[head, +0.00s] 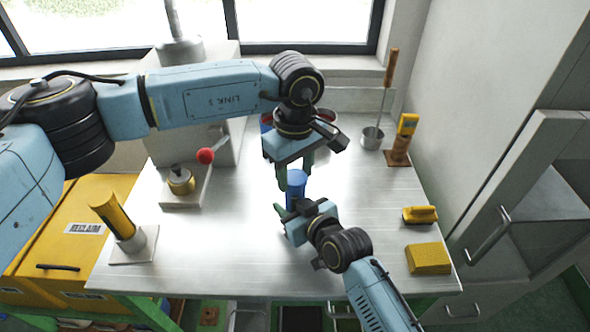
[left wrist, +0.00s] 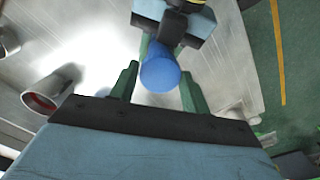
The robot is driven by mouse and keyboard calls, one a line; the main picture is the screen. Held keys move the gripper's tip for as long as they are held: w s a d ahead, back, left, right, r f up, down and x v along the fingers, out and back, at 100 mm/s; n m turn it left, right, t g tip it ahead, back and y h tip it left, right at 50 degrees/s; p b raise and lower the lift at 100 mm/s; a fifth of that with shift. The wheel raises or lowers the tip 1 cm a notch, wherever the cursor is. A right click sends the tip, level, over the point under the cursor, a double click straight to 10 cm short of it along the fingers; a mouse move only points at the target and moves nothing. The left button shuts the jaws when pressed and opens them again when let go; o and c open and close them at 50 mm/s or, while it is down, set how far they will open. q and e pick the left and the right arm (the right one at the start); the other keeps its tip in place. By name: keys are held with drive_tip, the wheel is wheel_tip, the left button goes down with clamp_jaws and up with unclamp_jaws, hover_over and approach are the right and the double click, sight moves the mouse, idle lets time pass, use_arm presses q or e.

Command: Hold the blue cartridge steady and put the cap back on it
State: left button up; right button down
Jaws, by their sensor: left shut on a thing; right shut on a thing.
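The blue cartridge (head: 297,190) stands upright near the middle of the metal table. My right gripper (head: 287,208) is shut on its lower part from the front. My left gripper (head: 296,174) points down at the cartridge's top, with its green fingers on either side. In the left wrist view, a round blue top (left wrist: 160,75) lies between the left gripper's fingers (left wrist: 158,88). I take this to be the cap, with the left gripper shut on it. I cannot make out a seam between cap and cartridge, nor whether they touch.
A ladle pot (head: 372,138) and a yellow device (head: 407,125) are back right. A yellow brush (head: 420,215) and block (head: 428,259) lie right. A yellow cylinder (head: 113,216) stands left.

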use_arm(q)
drive_tip(key=m, duration=0.3)
drive_tip(key=shift+m, duration=0.3)
drive_tip(key=o, duration=1.1)
drive_tip(key=shift+r, duration=0.15)
drive_tip(key=shift+r, duration=2.15)
drive_tip(key=shift+c, duration=0.6)
